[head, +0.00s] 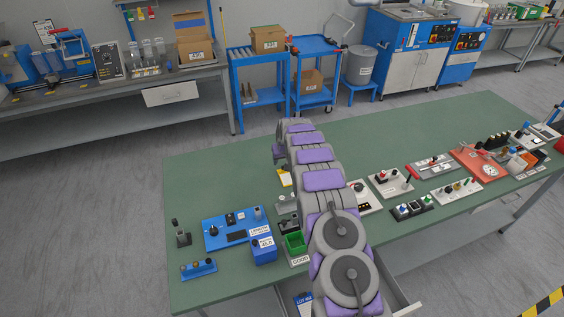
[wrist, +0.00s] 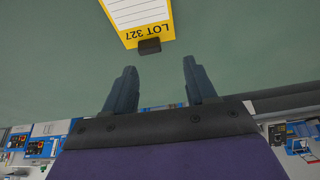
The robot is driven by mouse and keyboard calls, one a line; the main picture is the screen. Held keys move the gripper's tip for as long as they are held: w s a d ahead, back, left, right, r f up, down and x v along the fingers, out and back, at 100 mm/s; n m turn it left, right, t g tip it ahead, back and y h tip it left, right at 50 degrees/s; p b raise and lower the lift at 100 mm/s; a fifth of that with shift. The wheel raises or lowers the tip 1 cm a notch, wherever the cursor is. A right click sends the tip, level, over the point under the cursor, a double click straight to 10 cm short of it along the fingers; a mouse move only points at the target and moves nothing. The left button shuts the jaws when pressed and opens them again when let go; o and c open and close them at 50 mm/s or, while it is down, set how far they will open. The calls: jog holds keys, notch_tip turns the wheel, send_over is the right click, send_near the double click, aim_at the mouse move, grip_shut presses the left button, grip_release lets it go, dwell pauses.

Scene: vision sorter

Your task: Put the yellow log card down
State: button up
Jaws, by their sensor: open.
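The yellow log card (wrist: 140,18) shows at the top of the wrist view, with a white lined panel, the print "LOT 327" and a dark tab at its edge. In the head view a small part of the yellow card (head: 284,180) shows beside my arm, on or just above the green bench. My gripper (wrist: 160,80) is open, its two dark fingers apart with nothing between them. The card lies beyond the fingertips, apart from them. In the head view my arm hides the gripper and part of the card.
The green bench (head: 220,170) is clear on its far left. A blue device (head: 232,228), a green bin (head: 295,243) and a small blue rack (head: 199,269) stand at the near left. Several control boxes, including a red one (head: 482,165), fill the right. A drawer (head: 398,300) stands open in front.

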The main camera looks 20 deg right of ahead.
aim_at(285, 176)
jog(key=s+a+r+g+p, duration=0.1)
jog(key=s+a+r, duration=0.2)
jog(key=s+r, duration=0.5)
jog(key=s+a+r+g, duration=0.15)
jog(key=s+r, duration=0.35)
jog(key=r, duration=0.5)
jog(key=s+a+r, duration=0.3)
jog(key=s+r, duration=0.1)
jog(key=s, duration=0.4)
jog(key=s+a+r, duration=0.3)
jog(key=s+r, duration=0.1)
jog(key=s, duration=0.4)
jog(key=s+a+r+g, duration=0.1)
jog(key=s+a+g, duration=0.1)
jog(key=s, duration=1.5)
jog(key=s+a+r+g, duration=0.1)
jog(key=s+a+g, duration=0.1)
jog(key=s, duration=1.5)
jog(key=shift+a+r+n, duration=0.3)
jog(key=shift+a+n, duration=0.1)
jog(key=shift+a, duration=0.15)
